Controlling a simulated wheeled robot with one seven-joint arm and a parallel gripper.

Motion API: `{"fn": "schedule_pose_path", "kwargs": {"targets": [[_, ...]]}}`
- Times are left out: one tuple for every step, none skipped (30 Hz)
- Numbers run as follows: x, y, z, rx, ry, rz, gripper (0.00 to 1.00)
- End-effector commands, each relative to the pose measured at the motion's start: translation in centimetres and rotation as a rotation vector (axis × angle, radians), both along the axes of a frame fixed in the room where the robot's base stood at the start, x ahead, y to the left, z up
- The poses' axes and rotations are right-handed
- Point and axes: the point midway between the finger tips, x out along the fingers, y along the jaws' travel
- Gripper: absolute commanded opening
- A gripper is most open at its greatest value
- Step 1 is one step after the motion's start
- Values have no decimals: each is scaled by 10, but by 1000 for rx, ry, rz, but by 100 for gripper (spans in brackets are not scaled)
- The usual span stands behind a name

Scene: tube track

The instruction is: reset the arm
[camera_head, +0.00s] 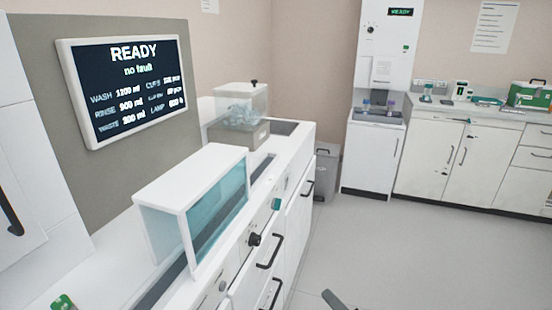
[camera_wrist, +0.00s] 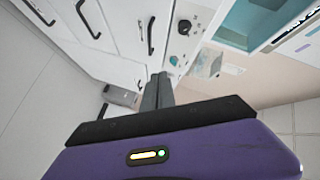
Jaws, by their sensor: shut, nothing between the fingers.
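In the wrist view my gripper (camera_wrist: 158,92) points out past its purple housing. Its two dark fingers lie together and nothing is between them. The gripper is in free air in front of the white cabinet fronts (camera_wrist: 115,40), and no contact with them shows. In the head view a small grey part at the bottom edge looks like a piece of my arm; the rest of the arm is out of that view.
A white counter machine with a teal window (camera_head: 215,212) and a clear-lidded box (camera_head: 240,108) stand at left under a READY screen (camera_head: 128,85). A grey bin (camera_head: 326,170) stands beyond. A dispenser cabinet (camera_head: 372,160) and side counter (camera_head: 430,165) line the back. The right floor (camera_head: 420,255) is clear.

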Motion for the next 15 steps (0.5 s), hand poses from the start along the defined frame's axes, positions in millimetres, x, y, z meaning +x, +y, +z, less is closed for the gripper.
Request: {"fn": "schedule_pose_path", "kwargs": {"targets": [[-14, -9, -6, -48, -13, -51, 0], [-22, -16, -9, -83, -26, -82, 0], [-34, -25, -12, -133, -41, -125, 0], [-45, -32, -13, -170, -54, -155, 0], [-55, -38, -14, -207, -67, -183, 0], [-70, -46, -14, -259, -84, -219, 0], [-82, -51, -13, -299, -97, -244, 0], [-93, -56, -12, -337, -109, -266, 0], [-109, -62, -10, -387, -126, -292, 0], [-121, -66, -7, -424, -139, -310, 0], [-133, -70, -4, -461, -151, -327, 0], [-149, -74, 1, -510, -167, -344, 0], [-161, -77, 5, -546, -179, -356, 0], [-173, -79, 9, -580, -191, -366, 0], [-189, -82, 15, -625, -206, -376, 0]]}}
